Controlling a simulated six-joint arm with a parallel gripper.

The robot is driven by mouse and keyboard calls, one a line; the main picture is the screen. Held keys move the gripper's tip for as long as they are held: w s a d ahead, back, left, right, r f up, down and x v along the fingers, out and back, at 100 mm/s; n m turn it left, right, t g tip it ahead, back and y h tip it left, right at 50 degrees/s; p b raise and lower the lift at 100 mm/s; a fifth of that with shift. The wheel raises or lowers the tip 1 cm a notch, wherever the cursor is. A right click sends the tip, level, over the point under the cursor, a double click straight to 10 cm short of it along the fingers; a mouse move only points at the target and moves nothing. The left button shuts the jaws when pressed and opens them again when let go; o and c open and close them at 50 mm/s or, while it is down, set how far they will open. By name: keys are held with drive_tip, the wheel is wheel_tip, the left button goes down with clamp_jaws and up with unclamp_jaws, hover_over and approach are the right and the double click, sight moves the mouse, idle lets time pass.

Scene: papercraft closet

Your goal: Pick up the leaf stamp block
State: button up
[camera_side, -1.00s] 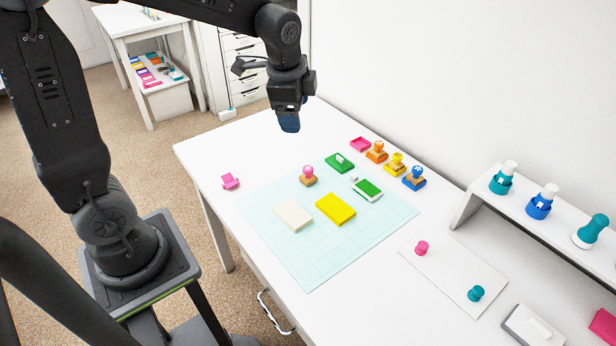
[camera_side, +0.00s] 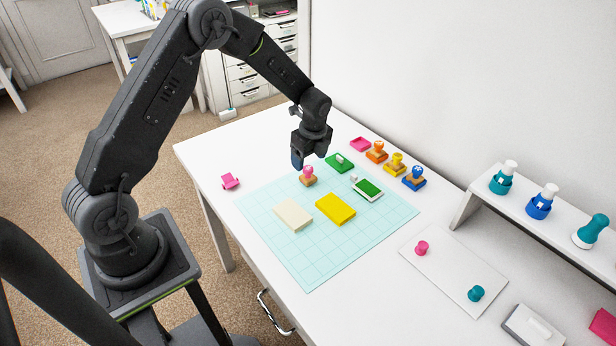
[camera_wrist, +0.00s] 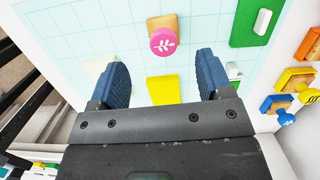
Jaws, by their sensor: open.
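The leaf stamp block (camera_side: 308,177) has a round pink top on a wooden base and stands on the pale cutting mat (camera_side: 310,260). In the wrist view, the stamp's pink top (camera_wrist: 163,41) shows a white leaf emblem. My gripper (camera_side: 298,161) is just above and beside the stamp in the side view. Its dark blue fingers (camera_wrist: 162,61) are spread and empty. In the wrist view the stamp lies beyond the fingertips, between their lines, and appears untouched.
A yellow block (camera_side: 335,209) and a cream block (camera_side: 293,214) lie nearby on the mat. A green pad (camera_side: 340,162) is right of the stamp. Orange (camera_side: 377,152), yellow (camera_side: 395,163) and blue stamps (camera_side: 414,177) stand further right.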

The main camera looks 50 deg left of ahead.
sight(308, 168)
drive_tip(key=shift+w+a+f, duration=0.1)
drive_tip(key=shift+a+f, duration=0.1)
drive_tip(key=shift+f, duration=0.95)
drive_tip(key=shift+a+f, duration=0.2)
drive_tip(key=shift+f, duration=0.95)
drive_tip(key=shift+w+a+f, duration=0.1)
drive_tip(key=shift+a+f, duration=0.1)
drive_tip(key=shift+f, duration=0.95)
drive_tip(key=shift+c, duration=0.2)
drive_tip(key=c, duration=1.1)
